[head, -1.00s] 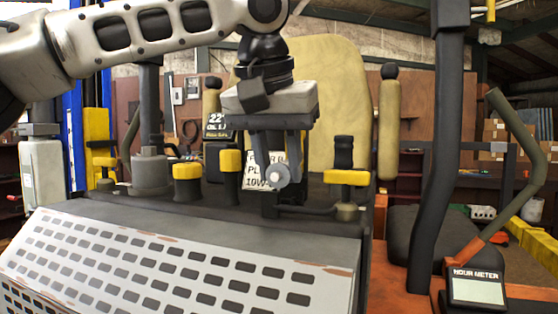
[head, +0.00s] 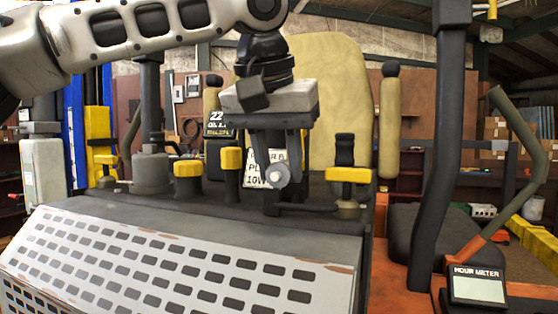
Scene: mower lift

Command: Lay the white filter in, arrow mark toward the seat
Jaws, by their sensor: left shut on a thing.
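My left gripper (head: 270,198) points down at the middle of the head view, over the dark deck behind the perforated panel. The beige seat back (head: 330,100) stands behind the gripper. I cannot tell whether the filter touches anything below. My right gripper is not in view.
Yellow-capped posts (head: 187,169) stand left of the gripper, and another yellow-topped fitting (head: 346,175) stands close to its right. The perforated panel (head: 170,262) fills the front. A dark upright bar (head: 436,160) and an hour meter (head: 477,287) are at the right.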

